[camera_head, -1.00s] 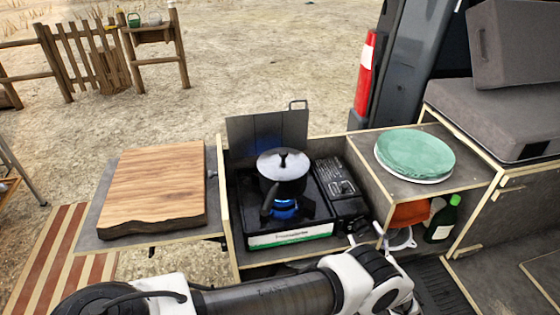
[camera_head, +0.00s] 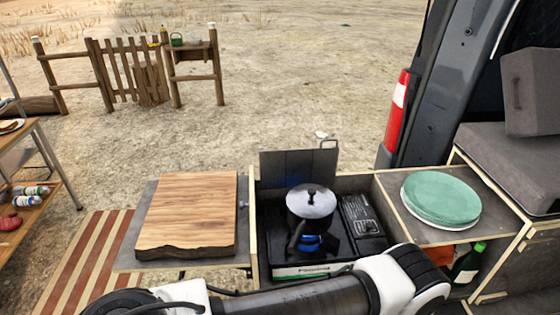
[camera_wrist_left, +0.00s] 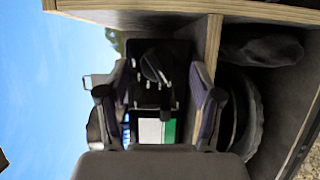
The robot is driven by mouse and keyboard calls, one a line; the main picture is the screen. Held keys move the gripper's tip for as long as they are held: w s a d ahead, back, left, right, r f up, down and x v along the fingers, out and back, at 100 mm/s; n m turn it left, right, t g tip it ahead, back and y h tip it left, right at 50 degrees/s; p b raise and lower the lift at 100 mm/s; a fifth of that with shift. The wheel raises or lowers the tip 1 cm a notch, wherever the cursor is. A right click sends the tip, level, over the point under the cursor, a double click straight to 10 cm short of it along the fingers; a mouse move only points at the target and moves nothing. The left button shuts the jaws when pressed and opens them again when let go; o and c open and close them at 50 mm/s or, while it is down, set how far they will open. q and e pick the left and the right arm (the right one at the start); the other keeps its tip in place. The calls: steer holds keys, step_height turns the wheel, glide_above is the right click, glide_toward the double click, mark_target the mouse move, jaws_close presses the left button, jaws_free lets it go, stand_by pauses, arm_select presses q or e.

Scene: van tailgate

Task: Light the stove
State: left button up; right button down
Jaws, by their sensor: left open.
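The black camping stove (camera_head: 280,255) sits in the van's pull-out unit, its lid panel upright behind. A dark pot with a grey lid (camera_head: 311,201) stands on it. A blue flame (camera_head: 312,241) burns under the pot. In the left wrist view, the stove's black control knob (camera_wrist_left: 155,65) and green-white label (camera_wrist_left: 156,130) show sideways between the fingers of my left gripper (camera_wrist_left: 160,97). The gripper is open with nothing held, and the knob looks beyond the fingertips. In the head view the left arm crosses in front of the stove; its fingers are hidden. My right gripper is out of view.
A wooden cutting board (camera_head: 190,212) lies on the side shelf left of the stove. Green plates (camera_head: 440,197) are stacked on the right shelf, with a green bottle (camera_head: 467,263) below. A table with bottles stands at far left.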

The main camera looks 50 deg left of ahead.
arm_select(q)
steer(key=r+p+v, duration=0.1)
steer(key=p+v, duration=0.6)
steer(key=p, duration=0.2)
steer(key=s+a+f+n+g+y+b, duration=0.1)
steer(key=s+a+f+n+g, duration=0.2)
steer(key=a+g, duration=0.15)
steer(key=s+a+f+n+g+y, duration=0.1)
steer(key=s+a+f+n+g, duration=0.15)
steer(key=a, duration=0.35)
steer(key=s+a+f+n+g, duration=0.1)
steer(key=s+a+n+g, duration=0.2)
steer(key=s, duration=0.4)
steer(key=s+a+f+n+g, duration=0.1)
steer(key=s+a+n+g, duration=0.2)
steer(key=s+n+g, duration=0.3)
steer(key=shift+s+a+g+h, duration=0.2)
steer(key=shift+s+g+h, duration=0.2)
steer(key=shift+s, duration=0.55)
steer(key=shift+n, duration=0.25)
